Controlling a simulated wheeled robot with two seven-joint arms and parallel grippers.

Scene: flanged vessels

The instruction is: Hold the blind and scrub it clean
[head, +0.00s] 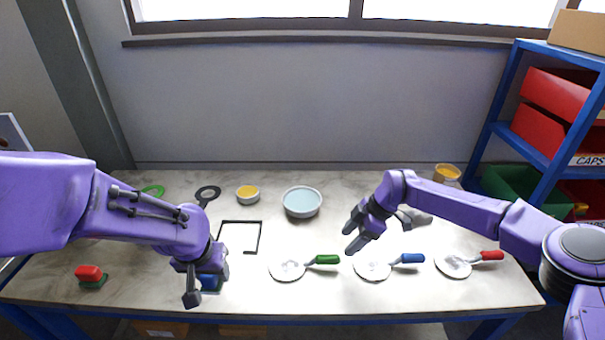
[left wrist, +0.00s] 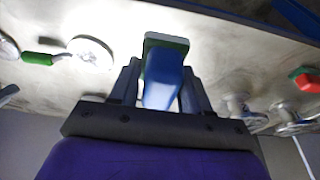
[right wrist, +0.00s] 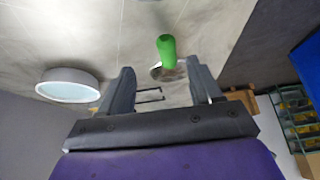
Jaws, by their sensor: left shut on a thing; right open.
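Three round pale blinds lie in a row on the table: one with a green handle (head: 288,270), one with a blue handle (head: 372,268) and one with a red handle (head: 453,266). My left gripper (head: 203,290) is shut on a blue scrubber (head: 210,281), whose green-and-white pad shows in the left wrist view (left wrist: 166,42). It is left of the green-handled blind. My right gripper (head: 352,237) is open and empty above the table, near the green and blue handles. The green handle (right wrist: 167,48) appears between its fingers in the right wrist view, with its disc partly hidden.
A red scrubber (head: 89,275) sits at the left front. A black square frame (head: 259,238), a bowl of pale blue liquid (head: 302,202) and a small yellow-filled bowl (head: 247,194) stand behind. A blue shelf (head: 495,105) with bins is at the right.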

